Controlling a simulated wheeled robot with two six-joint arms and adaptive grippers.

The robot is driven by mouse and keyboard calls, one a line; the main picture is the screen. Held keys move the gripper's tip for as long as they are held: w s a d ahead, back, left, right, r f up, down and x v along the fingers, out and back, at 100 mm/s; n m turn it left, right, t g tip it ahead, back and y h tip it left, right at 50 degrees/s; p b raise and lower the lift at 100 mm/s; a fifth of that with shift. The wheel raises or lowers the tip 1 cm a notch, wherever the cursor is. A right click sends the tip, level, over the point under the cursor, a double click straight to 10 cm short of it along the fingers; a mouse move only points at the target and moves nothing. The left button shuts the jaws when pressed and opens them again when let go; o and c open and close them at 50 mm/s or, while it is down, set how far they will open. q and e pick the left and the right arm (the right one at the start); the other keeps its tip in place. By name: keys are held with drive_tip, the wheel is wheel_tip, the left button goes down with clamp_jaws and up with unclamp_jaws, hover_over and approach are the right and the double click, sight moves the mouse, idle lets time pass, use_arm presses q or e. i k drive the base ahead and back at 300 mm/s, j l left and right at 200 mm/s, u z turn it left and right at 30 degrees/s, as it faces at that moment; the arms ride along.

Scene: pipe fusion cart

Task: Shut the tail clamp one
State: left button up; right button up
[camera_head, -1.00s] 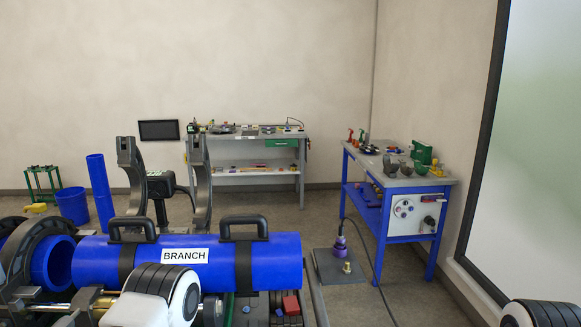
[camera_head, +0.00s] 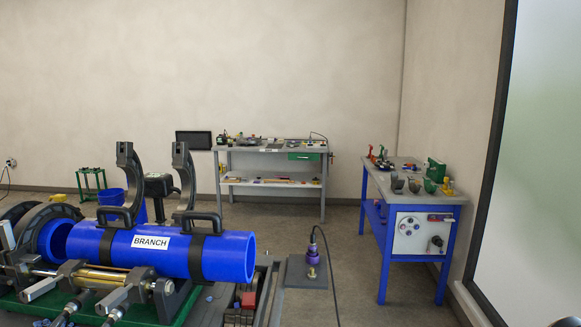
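The blue pipe labelled BRANCH (camera_head: 214,257) lies in the fusion cart at the lower left, with two black carrying handles strapped on top. Behind it stand two dark curved upper clamp halves, a left one (camera_head: 127,172) and a right one (camera_head: 183,172). Both are swung up, open and clear of the pipe top. I cannot tell which of them is tail clamp one. Silver clamp levers and bolts (camera_head: 112,300) show in front of the pipe. Neither of my grippers is in view.
Other dark clamp rings (camera_head: 50,228) stand at the cart's left end. A purple-topped tool (camera_head: 312,255) stands on a grey plate right of the cart, its cable trailing. A blue workbench (camera_head: 410,225) stands at right and a grey one (camera_head: 270,165) behind. Floor between is open.

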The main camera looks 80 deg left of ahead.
sight(183, 162)
drive_tip(key=i+l+u, duration=0.1)
drive_tip(key=i, duration=0.3)
drive_tip(key=i+l+u, duration=0.15)
drive_tip(key=i, duration=0.25)
drive_tip(key=i+l+u, duration=0.1)
drive_tip(key=i+l, duration=0.15)
drive_tip(key=i+j+u, duration=0.3)
drive_tip(key=u, duration=0.2)
drive_tip(key=i+j+u, duration=0.2)
drive_tip(key=i+u, duration=0.55)
drive_tip(key=u, duration=0.2)
drive_tip(key=i+u, duration=0.45)
drive_tip(key=i+l+u, duration=0.25)
drive_tip(key=u, duration=0.25)
